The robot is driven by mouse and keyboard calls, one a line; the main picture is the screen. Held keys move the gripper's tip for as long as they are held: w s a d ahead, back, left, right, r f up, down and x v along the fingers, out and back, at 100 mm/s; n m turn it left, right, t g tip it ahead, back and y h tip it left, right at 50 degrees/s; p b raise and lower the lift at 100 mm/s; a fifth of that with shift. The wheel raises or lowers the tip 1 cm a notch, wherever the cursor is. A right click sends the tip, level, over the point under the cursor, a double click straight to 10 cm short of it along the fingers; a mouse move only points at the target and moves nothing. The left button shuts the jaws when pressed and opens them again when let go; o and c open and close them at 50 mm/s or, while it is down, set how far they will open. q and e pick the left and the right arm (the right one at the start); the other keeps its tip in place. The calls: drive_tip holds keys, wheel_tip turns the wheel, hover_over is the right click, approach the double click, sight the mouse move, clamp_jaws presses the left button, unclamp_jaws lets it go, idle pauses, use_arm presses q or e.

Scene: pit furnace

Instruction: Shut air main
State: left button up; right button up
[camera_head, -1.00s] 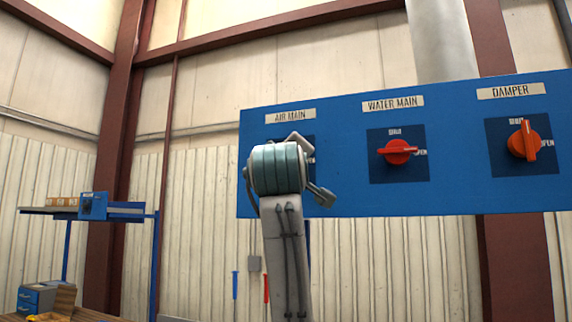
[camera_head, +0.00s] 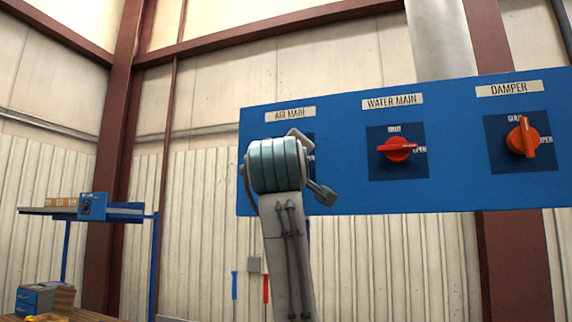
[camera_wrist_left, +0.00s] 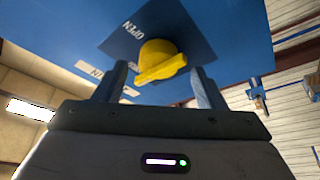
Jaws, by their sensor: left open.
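The air main knob is yellow and shows in the left wrist view (camera_wrist_left: 160,60) on a dark blue square plate marked OPEN. Its raised bar lies across the picture, slightly tilted. In the head view my left arm hides this knob below the AIR MAIN label (camera_head: 290,114). My left gripper (camera_wrist_left: 159,76) is open, with one finger on each side of the knob. I cannot tell whether either finger touches it. My right gripper is not in view.
On the same blue panel (camera_head: 345,190) are the red water main knob (camera_head: 397,149) and the orange damper knob (camera_head: 522,137), right of my arm. A shelf (camera_head: 125,211) with small boxes stands at the far left. A grey pipe (camera_head: 441,40) rises behind the panel.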

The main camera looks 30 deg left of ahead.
use_arm(q)
drive_tip(key=b+v, duration=0.3)
drive_tip(key=v, duration=0.6)
drive_tip(key=shift+b, duration=0.35)
drive_tip(key=shift+w+d+f, duration=0.1)
drive_tip(key=shift+d, duration=0.05)
